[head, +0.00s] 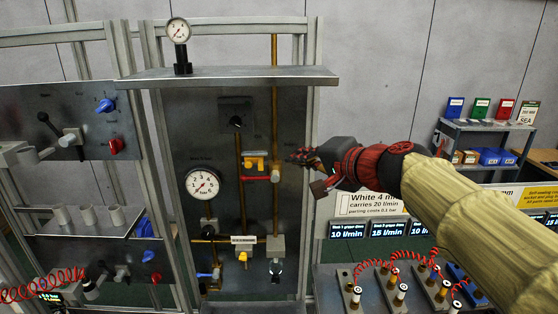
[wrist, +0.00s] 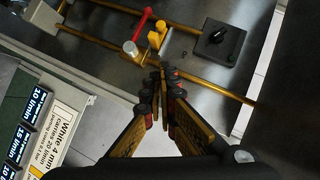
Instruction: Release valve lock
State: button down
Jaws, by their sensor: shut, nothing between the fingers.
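A valve with a red lever (head: 257,179) sits on the dark panel, its silver body (head: 275,175) on the right-hand brass pipe. A yellow lock piece (head: 255,163) is just above the lever. The wrist view shows the red lever (wrist: 142,26), the yellow piece (wrist: 156,39) and the silver round end (wrist: 130,49) beyond my fingertips. My gripper (head: 299,158) is just right of the valve, its fingers together and empty. It also shows in the wrist view (wrist: 162,76), with a visible gap to the valve. Whether the yellow piece touches the lever is unclear.
A black knob (head: 236,121) on a plate is above the valve. Brass pipes (head: 274,100) run up the panel. A round gauge (head: 202,183) is at lower left. A metal shelf (head: 230,76) juts out above, and a frame post (head: 311,120) stands at the right.

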aim_at(247, 161)
jog(key=x, duration=0.4)
jog(key=s+a+x, duration=0.1)
jog(key=x, duration=0.3)
jog(key=a+f+p+x, duration=0.1)
jog(key=x, duration=0.3)
jog(key=shift+s, duration=0.25)
jog(key=shift+w+a+f, duration=0.15)
jog(key=shift+w, duration=0.05)
jog(key=shift+s, duration=0.1)
jog(key=shift+a, duration=1.9)
jog(key=shift+d, duration=0.1)
